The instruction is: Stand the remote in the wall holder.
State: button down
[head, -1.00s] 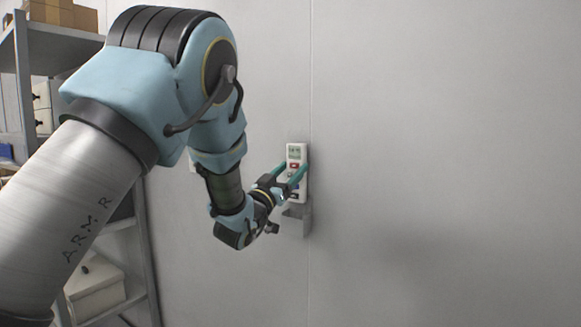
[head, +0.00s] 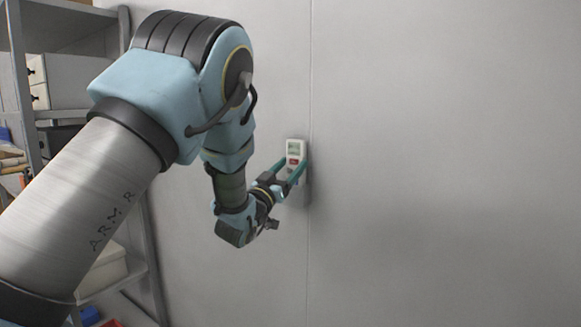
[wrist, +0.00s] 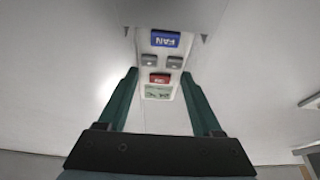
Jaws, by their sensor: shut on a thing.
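The remote (head: 296,148) is white, with a greenish screen at its top and a red button below. It stands upright close to the wall. My gripper (head: 290,169) is shut on its sides, with the teal fingers left and right of it. In the wrist view the remote (wrist: 161,65) appears upside down, with a blue FAN button near its lower end. The grey wall holder (head: 302,194) is mostly hidden behind my gripper. Its edges (wrist: 207,16) flank the remote's lower end in the wrist view, so that end appears inside it. How deep it sits is unclear.
A grey metal shelf unit (head: 150,255) with boxes stands at the left, behind my arm. The pale wall (head: 440,150) is bare and clear to the right of the holder. A vertical seam runs down the wall beside the remote.

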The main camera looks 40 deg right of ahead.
jog(key=shift+f, duration=0.2)
grip_release()
dwell(0.3)
jog(key=shift+f, duration=0.1)
jog(key=b+v, duration=0.4)
jog(key=v, duration=0.6)
jog(key=shift+a+b, duration=0.35)
jog(key=shift+b, duration=0.05)
jog(key=shift+f, duration=0.15)
